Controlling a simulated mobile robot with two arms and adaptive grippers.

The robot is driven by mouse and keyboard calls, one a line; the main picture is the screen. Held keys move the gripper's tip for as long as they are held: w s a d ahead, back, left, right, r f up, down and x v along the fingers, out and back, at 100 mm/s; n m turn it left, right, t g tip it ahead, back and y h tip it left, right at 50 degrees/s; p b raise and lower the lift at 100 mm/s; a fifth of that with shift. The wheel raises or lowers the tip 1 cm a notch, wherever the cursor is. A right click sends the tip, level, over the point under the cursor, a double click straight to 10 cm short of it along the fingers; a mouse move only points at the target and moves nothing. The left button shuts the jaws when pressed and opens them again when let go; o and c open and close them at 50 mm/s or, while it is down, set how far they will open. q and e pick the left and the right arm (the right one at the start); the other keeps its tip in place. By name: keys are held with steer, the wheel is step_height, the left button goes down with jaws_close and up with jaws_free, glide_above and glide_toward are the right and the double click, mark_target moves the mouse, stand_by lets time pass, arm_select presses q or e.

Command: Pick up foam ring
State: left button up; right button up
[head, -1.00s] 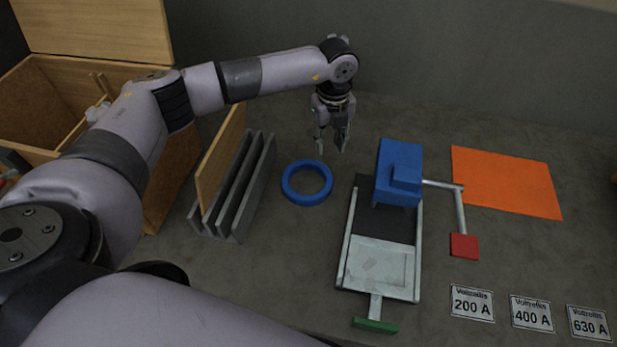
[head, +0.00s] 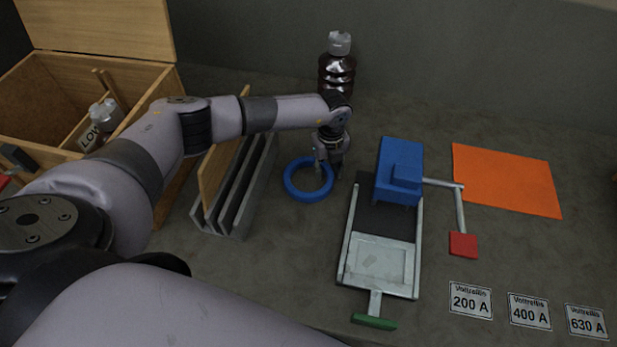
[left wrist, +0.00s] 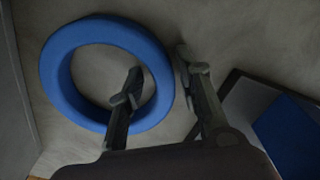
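The blue foam ring (head: 291,191) lies flat on the grey table between the slotted grey rack and the blue-topped device. It also shows large in the left wrist view (left wrist: 57,75). My left gripper (head: 328,172) is low over the ring's right side. In the left wrist view my left gripper (left wrist: 160,75) is open, with one finger over the ring's hole and the other just outside its right rim. The ring's right wall lies between the fingers; I cannot tell whether they touch it. My right gripper is not in view.
A grey rack (head: 240,215) stands left of the ring, beside an open wooden box (head: 150,50). The blue-topped device (head: 398,165) with its crank is close on the right. A brown bottle (head: 337,75) stands behind. An orange sheet (head: 507,180) lies at right.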

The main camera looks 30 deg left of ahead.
arm_select(q)
steer(key=shift+c, duration=0.2)
jaws_close()
steer(key=shift+r, duration=0.15)
stand_by(0.3)
